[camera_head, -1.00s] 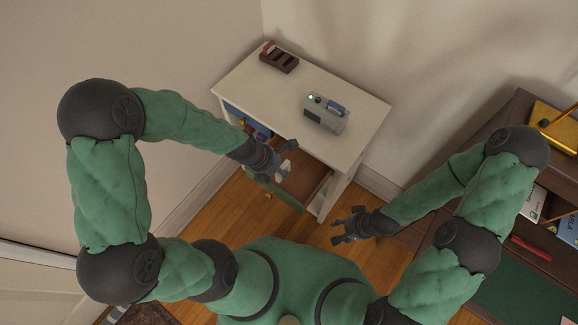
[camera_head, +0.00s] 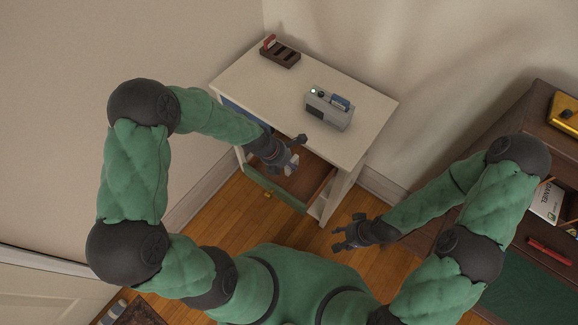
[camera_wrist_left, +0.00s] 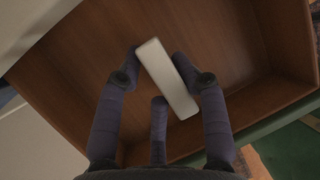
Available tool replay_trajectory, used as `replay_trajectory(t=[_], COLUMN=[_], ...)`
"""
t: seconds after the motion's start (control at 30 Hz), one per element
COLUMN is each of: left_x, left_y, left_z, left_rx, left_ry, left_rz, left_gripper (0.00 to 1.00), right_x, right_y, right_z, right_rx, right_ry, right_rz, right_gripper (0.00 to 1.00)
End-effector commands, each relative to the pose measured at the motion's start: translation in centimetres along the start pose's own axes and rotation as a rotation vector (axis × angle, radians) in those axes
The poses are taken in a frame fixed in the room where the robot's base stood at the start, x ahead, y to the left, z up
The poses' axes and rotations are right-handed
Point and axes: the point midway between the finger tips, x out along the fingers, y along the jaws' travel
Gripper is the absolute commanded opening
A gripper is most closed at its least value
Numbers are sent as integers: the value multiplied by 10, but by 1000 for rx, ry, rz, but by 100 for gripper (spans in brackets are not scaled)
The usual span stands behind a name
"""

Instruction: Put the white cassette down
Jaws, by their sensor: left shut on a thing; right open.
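The white cassette (camera_wrist_left: 167,80) is between the fingers of my left gripper (camera_wrist_left: 165,80) in the left wrist view. The gripper is shut on it. The inside of the open drawer (camera_wrist_left: 230,50) lies below and around it; I cannot tell whether the cassette touches the drawer floor. In the head view my left gripper (camera_head: 292,152) is at the open drawer (camera_head: 318,182) of the white cabinet (camera_head: 375,108), and the cassette (camera_head: 291,164) shows as a small pale patch at its fingers. My right gripper (camera_head: 345,236) is open and empty above the wooden floor.
A grey device (camera_head: 328,112) with a blue piece in its top and a dark slotted rack (camera_head: 280,54) with a red piece stand on the cabinet top. A brown desk (camera_head: 480,210) with a red item (camera_head: 551,249) is at right.

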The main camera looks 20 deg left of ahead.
Motion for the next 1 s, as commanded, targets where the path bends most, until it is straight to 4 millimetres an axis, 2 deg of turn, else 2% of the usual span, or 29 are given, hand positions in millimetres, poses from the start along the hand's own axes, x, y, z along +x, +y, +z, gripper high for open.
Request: replay_trajectory(t=[0.83,0.87,0.9,1.0], left_x=[11,11,11,11], left_y=[3,3,3,3], left_z=[-4,-4,-4,-4], left_rx=[1,1,1,1], left_ry=[-1,-1,-1,-1], left_rz=[1,0,0,1], left_gripper=[4,44,55,80], right_x=[4,4,4,4], right_y=[2,2,2,2], right_z=[0,0,0,0], right_rx=[0,0,0,0], right_ry=[0,1,0,0], right_rz=[0,0,0,0], right_gripper=[51,51,51,51])
